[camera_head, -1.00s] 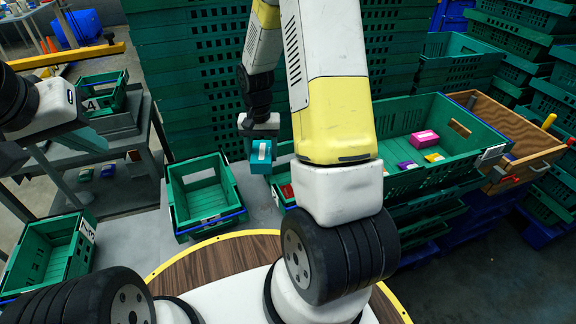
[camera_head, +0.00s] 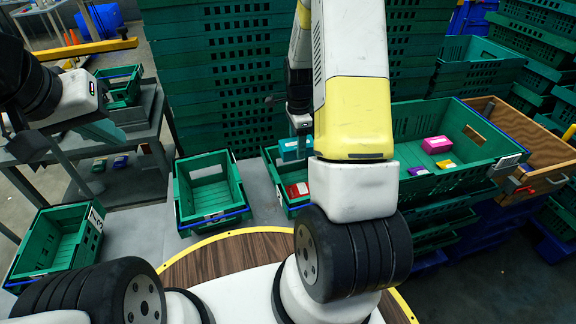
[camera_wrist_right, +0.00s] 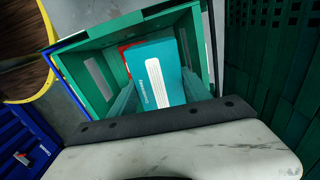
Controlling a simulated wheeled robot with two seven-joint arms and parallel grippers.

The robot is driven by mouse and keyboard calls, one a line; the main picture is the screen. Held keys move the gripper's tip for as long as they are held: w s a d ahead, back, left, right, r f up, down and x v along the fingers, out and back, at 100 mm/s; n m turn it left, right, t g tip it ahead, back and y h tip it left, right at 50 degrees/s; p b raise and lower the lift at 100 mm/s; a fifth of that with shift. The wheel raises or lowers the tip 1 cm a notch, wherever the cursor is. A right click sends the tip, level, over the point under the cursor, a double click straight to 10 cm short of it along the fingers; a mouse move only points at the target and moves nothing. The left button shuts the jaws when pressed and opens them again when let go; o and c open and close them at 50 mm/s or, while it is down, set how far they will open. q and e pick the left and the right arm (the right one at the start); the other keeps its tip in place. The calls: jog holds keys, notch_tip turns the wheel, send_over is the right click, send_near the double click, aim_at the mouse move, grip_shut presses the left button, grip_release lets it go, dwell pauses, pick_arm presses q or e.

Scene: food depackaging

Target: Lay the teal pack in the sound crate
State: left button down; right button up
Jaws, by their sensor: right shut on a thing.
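The teal pack (camera_head: 291,155) is in my right gripper (camera_head: 299,130), over a green crate (camera_head: 270,153) that holds a red pack (camera_head: 298,189). In the right wrist view the teal pack (camera_wrist_right: 158,72) lies between the two fingers (camera_wrist_right: 158,92), with the crate's walls (camera_wrist_right: 97,88) around and below it. The red pack (camera_wrist_right: 124,48) shows partly behind it. Whether the teal pack touches anything below is unclear. My right arm hides part of this crate in the head view. My left gripper (camera_head: 100,132) is at the upper left, its opening unclear.
An empty green crate (camera_head: 180,205) stands left of the red pack's crate, and another (camera_head: 22,270) farther left. A large crate (camera_head: 470,182) at right holds magenta, yellow and purple packs. Tall crate stacks (camera_head: 200,70) rise behind. A grey cart (camera_head: 150,110) stands at left.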

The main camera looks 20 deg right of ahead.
notch_tip(320, 180, down, 10)
jog(key=shift+r, duration=0.1)
dwell(0.4)
jog(key=shift+f, duration=0.3)
jog(key=shift+f, duration=0.25)
jog(key=o, duration=1.5)
jog(key=shift+r, duration=0.1)
